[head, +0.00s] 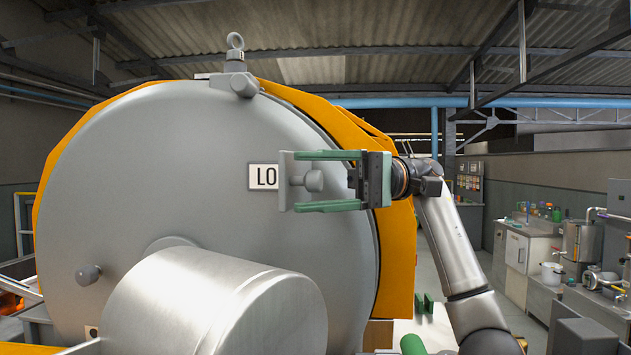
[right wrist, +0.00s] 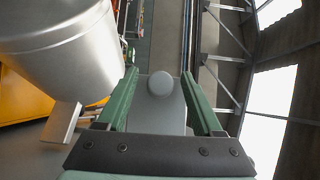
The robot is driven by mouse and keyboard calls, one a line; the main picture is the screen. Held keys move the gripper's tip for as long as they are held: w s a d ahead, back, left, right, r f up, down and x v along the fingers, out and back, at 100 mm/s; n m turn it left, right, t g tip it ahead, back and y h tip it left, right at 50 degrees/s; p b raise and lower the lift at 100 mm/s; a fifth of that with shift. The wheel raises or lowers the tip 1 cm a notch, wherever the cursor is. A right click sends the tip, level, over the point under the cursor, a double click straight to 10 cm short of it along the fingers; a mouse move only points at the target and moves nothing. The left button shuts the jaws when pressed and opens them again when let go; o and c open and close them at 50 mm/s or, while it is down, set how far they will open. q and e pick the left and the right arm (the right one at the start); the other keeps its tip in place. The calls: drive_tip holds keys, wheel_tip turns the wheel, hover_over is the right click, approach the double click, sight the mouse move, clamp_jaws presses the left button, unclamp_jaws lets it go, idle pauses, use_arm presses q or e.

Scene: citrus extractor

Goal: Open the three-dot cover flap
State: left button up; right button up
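A light grey flap plate (head: 288,167) with a round knob (head: 313,181) stands against the big grey round door, right beside a white label reading "LO" (head: 263,177). I see no three-dot mark on it. My right gripper (head: 290,182) is open, with one green finger above the knob and one below. In the right wrist view the knob (right wrist: 160,83) and plate (right wrist: 157,112) lie between the spread fingers (right wrist: 161,95), with gaps on both sides of the knob. My left gripper is not in view.
The grey door (head: 180,180) has another small knob (head: 88,275) at lower left, near a small label with a dot (head: 91,332). A large metal cylinder (head: 225,305) juts out below the flap. A yellow housing (head: 400,265) rims the door. A bench (head: 525,245) stands far right.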

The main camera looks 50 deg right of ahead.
drive_tip(key=shift+s+d, duration=0.15)
drive_tip(key=shift+d, duration=0.3)
drive_tip(key=p+v, duration=0.4)
drive_tip(key=v, duration=0.7)
drive_tip(key=shift+d, duration=0.3)
